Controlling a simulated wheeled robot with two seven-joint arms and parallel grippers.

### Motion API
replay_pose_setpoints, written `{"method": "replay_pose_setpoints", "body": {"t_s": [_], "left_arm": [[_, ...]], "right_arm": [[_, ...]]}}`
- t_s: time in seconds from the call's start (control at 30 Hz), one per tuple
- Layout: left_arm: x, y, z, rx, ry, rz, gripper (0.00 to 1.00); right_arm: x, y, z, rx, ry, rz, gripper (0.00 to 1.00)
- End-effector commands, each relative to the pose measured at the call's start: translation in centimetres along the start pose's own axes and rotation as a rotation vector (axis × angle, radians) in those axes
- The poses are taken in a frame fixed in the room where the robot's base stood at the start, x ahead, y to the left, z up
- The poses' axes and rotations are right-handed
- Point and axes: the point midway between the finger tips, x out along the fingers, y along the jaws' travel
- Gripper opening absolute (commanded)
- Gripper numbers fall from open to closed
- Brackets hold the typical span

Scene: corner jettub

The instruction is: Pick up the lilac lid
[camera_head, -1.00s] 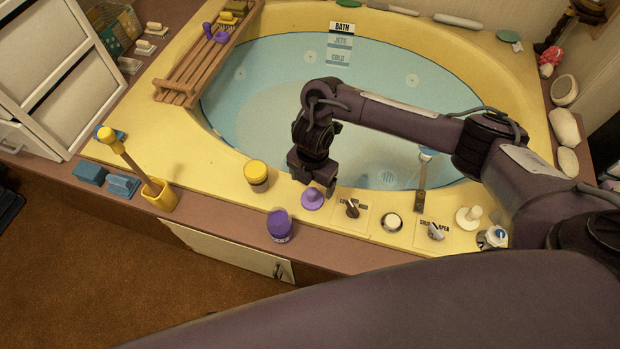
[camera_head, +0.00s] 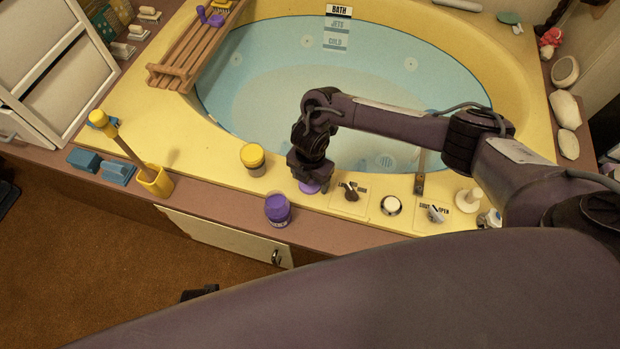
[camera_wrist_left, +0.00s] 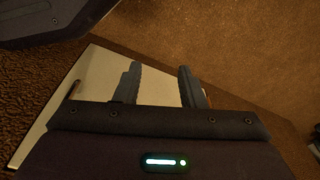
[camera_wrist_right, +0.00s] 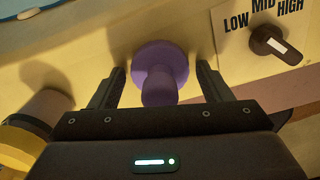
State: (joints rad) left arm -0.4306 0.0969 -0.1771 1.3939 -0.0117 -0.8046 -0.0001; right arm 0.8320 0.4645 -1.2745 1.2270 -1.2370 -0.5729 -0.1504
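The lilac lid (camera_head: 309,187) lies on the yellow tub rim, partly hidden under my right gripper (camera_head: 308,172) in the head view. In the right wrist view the lid (camera_wrist_right: 160,70) shows a round flange and a knob. The fingers of my right gripper (camera_wrist_right: 160,88) stand open on either side of it, with gaps on both sides. My left gripper (camera_wrist_left: 160,85) is open and empty in the left wrist view, in front of a pale panel and brown carpet.
A purple jar (camera_head: 278,210) and a yellow-lidded jar (camera_head: 252,157) stand left of the lid. A dial (camera_head: 350,192) and a round white knob (camera_head: 391,205) sit to its right. A yellow cup with a brush (camera_head: 155,181) stands further left. The tub water (camera_head: 270,90) lies behind.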

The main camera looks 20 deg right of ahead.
Motion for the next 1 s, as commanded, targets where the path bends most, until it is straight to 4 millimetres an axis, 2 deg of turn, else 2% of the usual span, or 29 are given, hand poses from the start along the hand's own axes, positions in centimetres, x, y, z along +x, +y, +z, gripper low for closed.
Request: {"method": "replay_pose_setpoints", "body": {"t_s": [0.03,0.2,0.47,0.63,0.77,0.97,1.0], "left_arm": [[0.0,0.0,0.0,0.000,0.000,0.000,0.36],[0.0,0.0,0.0,0.000,0.000,0.000,0.36],[0.0,0.0,0.0,0.001,0.001,0.000,0.36],[0.0,-0.1,0.1,-0.001,0.007,-0.002,0.36],[1.5,-0.5,1.6,-0.009,0.003,-0.009,0.36],[2.7,-0.7,4.2,-0.011,0.000,-0.013,0.36],[2.7,-0.6,5.5,-0.009,-0.010,-0.013,0.36]], "right_arm": [[0.0,0.0,0.0,0.000,0.000,0.000,0.65],[0.0,0.0,0.0,0.000,0.000,0.000,0.43],[-0.1,0.0,0.0,0.000,0.000,0.001,0.41],[-1.2,0.1,0.0,-0.002,0.000,0.002,0.41],[-3.5,0.1,0.1,-0.002,-0.001,0.004,0.41],[-9.7,0.2,0.1,-0.003,-0.003,0.006,0.41],[-11.1,0.2,0.1,-0.003,-0.004,0.005,0.41]]}}
